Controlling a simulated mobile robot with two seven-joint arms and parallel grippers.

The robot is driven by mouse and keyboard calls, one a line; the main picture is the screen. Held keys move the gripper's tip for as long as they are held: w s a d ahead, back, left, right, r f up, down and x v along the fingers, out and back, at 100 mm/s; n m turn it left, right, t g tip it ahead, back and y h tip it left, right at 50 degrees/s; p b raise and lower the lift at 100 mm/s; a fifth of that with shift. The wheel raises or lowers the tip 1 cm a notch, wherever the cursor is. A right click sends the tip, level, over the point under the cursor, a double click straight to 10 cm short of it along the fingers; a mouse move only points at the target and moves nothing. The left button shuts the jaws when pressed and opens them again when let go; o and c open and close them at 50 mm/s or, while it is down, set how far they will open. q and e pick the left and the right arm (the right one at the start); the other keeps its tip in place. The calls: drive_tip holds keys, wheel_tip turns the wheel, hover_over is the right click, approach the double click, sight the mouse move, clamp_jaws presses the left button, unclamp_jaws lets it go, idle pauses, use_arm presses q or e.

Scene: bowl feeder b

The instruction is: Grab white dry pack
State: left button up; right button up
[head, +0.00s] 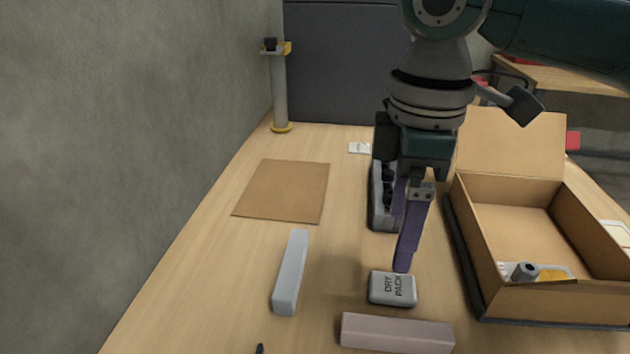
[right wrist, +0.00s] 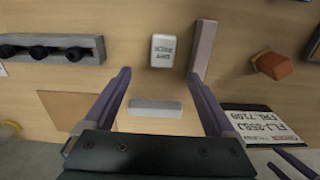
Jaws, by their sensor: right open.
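The white dry pack (head: 392,288), a small pale rounded block with dark lettering, lies flat on the table. It also shows in the right wrist view (right wrist: 163,50), beyond and between the fingertips. My right gripper (head: 404,268) is open and points down over the table, with its purple fingers just behind the pack in the head view. In the right wrist view its two fingers (right wrist: 160,73) stand wide apart with nothing between them. My left gripper (right wrist: 284,164) shows only partly at the lower right of the wrist view, its two fingers apart.
A pinkish bar (head: 397,332) lies close in front of the pack, and a grey bar (head: 291,272) lies to its left. An open cardboard box (head: 590,297) stands to the right. A rack with black knobs (head: 376,214) stands behind. A brown sheet (head: 285,190) lies at back left.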

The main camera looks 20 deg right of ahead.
sight(385, 284)
use_arm(q)
wheel_tip(385, 284, down, 2)
drive_tip(key=shift+b, duration=0.9)
use_arm(e)
drive_tip(key=f, duration=0.9)
drive_tip(key=shift+s+a, duration=0.1)
drive_tip(key=shift+a, duration=0.25)
drive_tip(key=shift+r, duration=0.1)
use_arm(q)
drive_tip(key=shift+a, duration=0.1)
use_arm(e)
clamp_jaws()
